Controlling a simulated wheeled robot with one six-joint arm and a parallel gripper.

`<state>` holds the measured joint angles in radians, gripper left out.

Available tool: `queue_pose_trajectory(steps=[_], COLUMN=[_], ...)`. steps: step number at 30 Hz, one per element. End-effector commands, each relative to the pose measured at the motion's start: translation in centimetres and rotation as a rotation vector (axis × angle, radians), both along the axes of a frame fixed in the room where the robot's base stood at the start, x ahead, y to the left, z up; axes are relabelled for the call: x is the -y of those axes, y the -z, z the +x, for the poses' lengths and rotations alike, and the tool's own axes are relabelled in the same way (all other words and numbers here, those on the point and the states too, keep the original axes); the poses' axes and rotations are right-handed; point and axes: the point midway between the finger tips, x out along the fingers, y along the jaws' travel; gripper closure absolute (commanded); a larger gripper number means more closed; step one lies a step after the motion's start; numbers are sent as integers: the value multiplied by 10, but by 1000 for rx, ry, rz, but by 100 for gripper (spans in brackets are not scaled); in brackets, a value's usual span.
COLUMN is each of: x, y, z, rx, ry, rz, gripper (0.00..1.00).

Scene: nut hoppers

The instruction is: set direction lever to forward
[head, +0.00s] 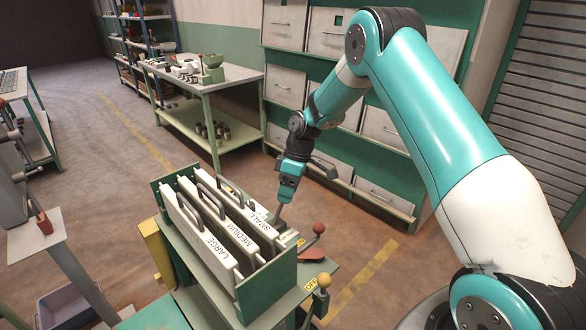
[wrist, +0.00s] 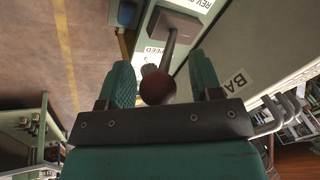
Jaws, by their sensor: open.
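The lever with the dark red ball knob (wrist: 158,88) shows in the wrist view; its rod runs up to a grey block beside a partly cut-off "REV" label (wrist: 198,5). In the head view a red-knobbed lever (head: 318,228) stands on the right side of the green machine, on a red base. My gripper (head: 281,218) is at the machine's far right corner, left of that knob, pointing down. In the wrist view its two fingers (wrist: 163,85) are apart, with the red knob showing between them. I cannot tell whether they touch it.
A second lever with a tan knob (head: 324,280) stands nearer on the machine. The green rack (head: 247,296) holds cases marked LARGE, MEDIUM and SMALL, close to my gripper. A workbench (head: 222,87) and grey drawers (head: 285,80) stand behind. Floor to the right is clear.

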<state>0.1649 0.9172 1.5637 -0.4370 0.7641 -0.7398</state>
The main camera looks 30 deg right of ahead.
Motion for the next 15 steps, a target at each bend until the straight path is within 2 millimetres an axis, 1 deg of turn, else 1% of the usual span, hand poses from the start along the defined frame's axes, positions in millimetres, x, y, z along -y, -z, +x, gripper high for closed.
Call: queue_pose_trajectory(steps=[5,15], x=[12,40], y=[-31,-113], z=[5,12], rx=[8,5], ry=[2,3], rz=[-2,-1], gripper=[41,41])
